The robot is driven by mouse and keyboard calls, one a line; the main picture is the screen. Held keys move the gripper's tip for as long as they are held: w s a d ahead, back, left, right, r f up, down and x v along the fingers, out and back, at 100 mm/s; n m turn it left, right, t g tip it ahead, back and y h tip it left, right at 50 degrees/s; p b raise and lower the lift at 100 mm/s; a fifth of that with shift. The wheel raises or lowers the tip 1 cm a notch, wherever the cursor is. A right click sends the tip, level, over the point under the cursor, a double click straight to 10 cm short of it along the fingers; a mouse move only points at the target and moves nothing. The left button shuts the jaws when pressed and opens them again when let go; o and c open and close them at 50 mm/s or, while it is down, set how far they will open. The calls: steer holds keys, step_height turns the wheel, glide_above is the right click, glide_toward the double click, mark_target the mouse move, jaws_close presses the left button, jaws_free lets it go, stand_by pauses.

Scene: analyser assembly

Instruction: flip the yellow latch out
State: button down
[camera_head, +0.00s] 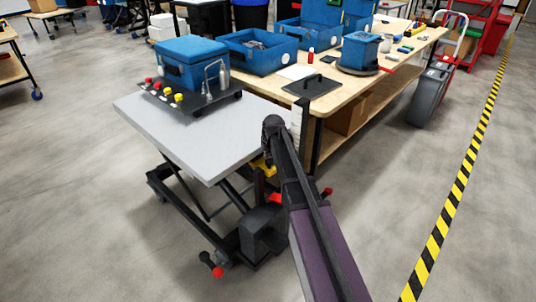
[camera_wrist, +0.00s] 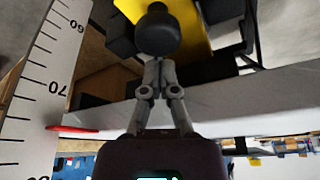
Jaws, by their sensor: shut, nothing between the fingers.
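In the wrist view a yellow plate-like part, which looks like the yellow latch (camera_wrist: 193,14), is at the top, partly covered by a black rounded knob (camera_wrist: 158,30). In the head view a small yellow part (camera_head: 262,167) shows below the lift table's right edge, partly behind my arm. My gripper (camera_wrist: 156,64) is shut and empty. Its fingertips point at the knob and overlap its lower edge in the wrist view; I cannot tell whether they touch. In the head view my arm hides the gripper.
The grey lift table (camera_head: 190,125) carries a blue analyser box (camera_head: 190,62) on a black base. A wooden workbench (camera_head: 385,78) with blue housings stands close behind. A white ruler scale (camera_wrist: 40,80) runs beside my gripper. Floor right of my arm is clear up to the striped line (camera_head: 455,190).

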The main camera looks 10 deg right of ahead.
steer(key=s+d, duration=0.4)
steer(key=s, duration=0.1)
steer(key=shift+s, duration=0.2)
steer(key=shift+r, duration=0.15)
steer(key=p+v, duration=0.9)
steer(key=shift+r, duration=0.35)
stand_by(0.4)
steer(key=shift+s+a, duration=0.1)
steer(key=shift+s, duration=0.1)
steer(key=s+a+r+g+p, duration=0.1)
steer(key=s+r+p, duration=0.2)
steer(key=s, duration=0.4)
steer(key=s+a+r+m+g+p, duration=0.1)
steer(key=s+r+p, duration=0.3)
steer(key=s, duration=0.3)
steer(key=s+a+r+g+p, duration=0.2)
steer(key=s+p, duration=0.3)
steer(key=s, duration=0.3)
steer(key=shift+r+m+h, duration=0.3)
steer(key=shift+r+m, duration=0.1)
steer(key=shift+r, duration=0.5)
